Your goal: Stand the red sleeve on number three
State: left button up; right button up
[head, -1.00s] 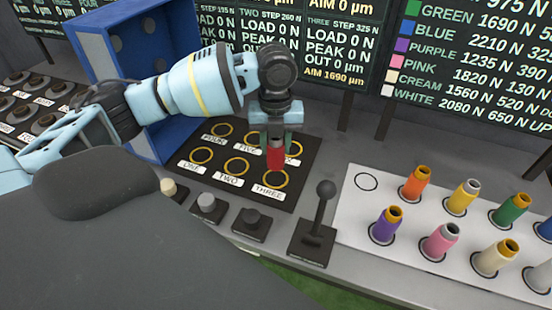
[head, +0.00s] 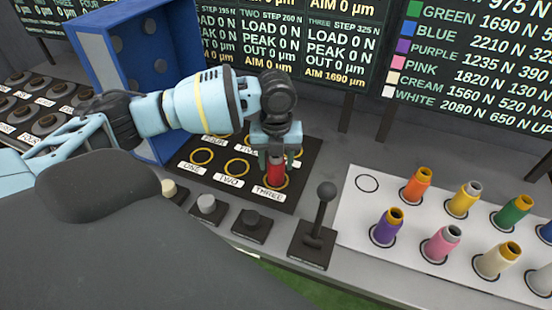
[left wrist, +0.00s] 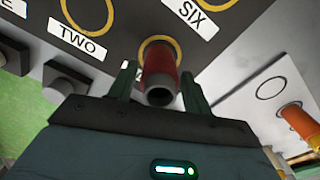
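The red sleeve (head: 276,172) stands upright inside the yellow ring of number three, behind the THREE label (head: 269,194). In the left wrist view the sleeve (left wrist: 159,72) has its dark hollow end toward me and its far end within the ring (left wrist: 158,42). My left gripper (head: 276,160) is over number three, pointing down, with one finger on each side of the sleeve. In the left wrist view narrow gaps show between the sleeve and the fingers, so the gripper (left wrist: 160,85) looks open around it. My right gripper is not in view.
The lever (head: 321,215) and several knobs (head: 252,222) stand in front of the number board (head: 310,160). A white rack (head: 350,210) with several coloured sleeves is at the right. A blue open box (head: 94,75) stands behind my left arm. Screens are behind.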

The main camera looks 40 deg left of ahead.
pick_arm(q)
jog(key=shift+o, duration=0.8)
jog(key=shift+r, duration=0.2)
notch_tip(320, 180, up, 12)
jog(key=shift+p, duration=0.4)
jog(key=shift+f, duration=0.15)
